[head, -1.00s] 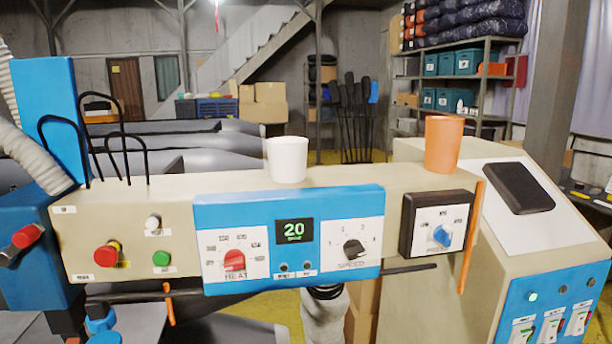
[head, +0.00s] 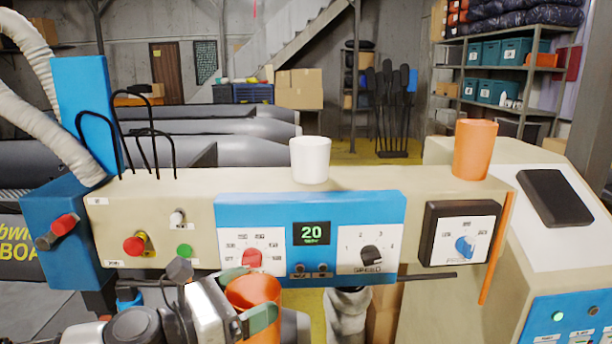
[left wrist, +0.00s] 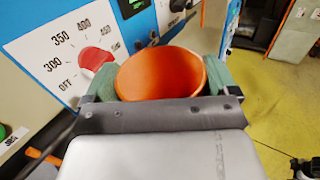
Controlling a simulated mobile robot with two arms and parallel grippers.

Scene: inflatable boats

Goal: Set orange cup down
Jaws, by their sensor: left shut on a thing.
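My left gripper (head: 250,304) is shut on an orange cup (head: 254,292), low in front of the machine's control panel. In the left wrist view the cup (left wrist: 160,74) stands between the two green-grey fingers, its open rim facing the camera. The cup looks empty, and its lower part is hidden. A second orange cup (head: 474,150) stands upright on the right end of the machine's top ledge (head: 400,182). A white cup (head: 310,160) stands upright near the middle of that ledge. My right gripper does not show.
The blue panel (head: 340,209) with a red heat knob (head: 251,259) is close behind the held cup. Black wire loops (head: 150,150) rise at the ledge's left end. The ledge is clear between the white cup and the standing orange cup.

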